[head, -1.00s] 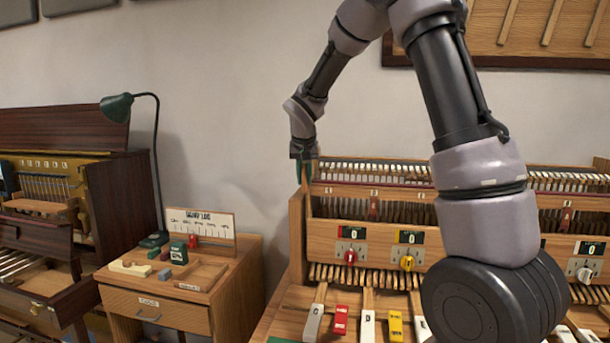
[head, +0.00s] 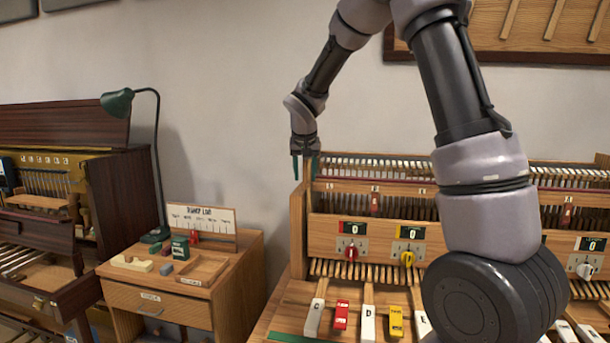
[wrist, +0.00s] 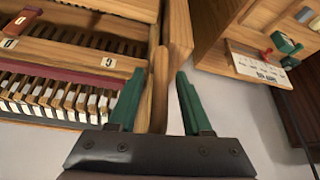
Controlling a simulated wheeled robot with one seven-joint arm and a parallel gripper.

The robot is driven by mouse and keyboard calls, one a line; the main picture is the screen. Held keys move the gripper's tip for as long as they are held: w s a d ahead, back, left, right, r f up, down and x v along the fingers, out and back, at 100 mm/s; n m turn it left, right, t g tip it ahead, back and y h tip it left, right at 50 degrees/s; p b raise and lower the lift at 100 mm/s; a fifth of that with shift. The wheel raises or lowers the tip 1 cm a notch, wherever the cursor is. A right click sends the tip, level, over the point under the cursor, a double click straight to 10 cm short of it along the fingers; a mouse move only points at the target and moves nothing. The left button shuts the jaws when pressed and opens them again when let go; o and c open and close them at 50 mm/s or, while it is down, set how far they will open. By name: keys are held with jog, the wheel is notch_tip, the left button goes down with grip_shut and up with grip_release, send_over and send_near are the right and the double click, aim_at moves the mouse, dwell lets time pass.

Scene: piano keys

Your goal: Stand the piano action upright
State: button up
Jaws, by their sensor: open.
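The piano action (head: 420,195) is a wide wooden frame with rows of hammers and a dark red rail, standing behind the keys. Its left end has an upright wooden side post (head: 298,235). My gripper (head: 306,168) is at the top of that post with green fingers pointing down. In the wrist view, the open gripper (wrist: 155,100) has a rounded wooden bar (wrist: 160,88) between its two fingers, at the frame's end. I cannot tell whether either finger touches it. My arm hides part of the action's right side.
Labelled keys (head: 340,315) lie in front, below dials and counters (head: 352,240). A small wooden cabinet (head: 180,300) with blocks and a card stands at left, beside a green lamp (head: 118,103). An upright piano (head: 60,200) stands farther left.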

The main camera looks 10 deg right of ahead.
jog(key=v, duration=1)
jog(key=shift+s+r, duration=0.2)
jog(key=shift+s, duration=0.05)
jog(key=shift+a, duration=0.1)
jog(key=s+d+r+m+y, duration=0.1)
jog(key=s+d+r, duration=0.1)
jog(key=s+d, duration=0.35)
jog(key=s+d+r, duration=0.2)
jog(key=s+r, duration=0.1)
jog(key=s, duration=0.5)
jog(key=s+d+f+t+y, duration=0.1)
jog(key=s, duration=0.6)
jog(key=s+d+f+m+y, duration=0.1)
jog(key=s, duration=0.6)
jog(key=shift+s+d+t, duration=0.25)
jog(key=shift+s+t, duration=0.05)
jog(key=shift+t, duration=0.1)
jog(key=shift+d, duration=0.1)
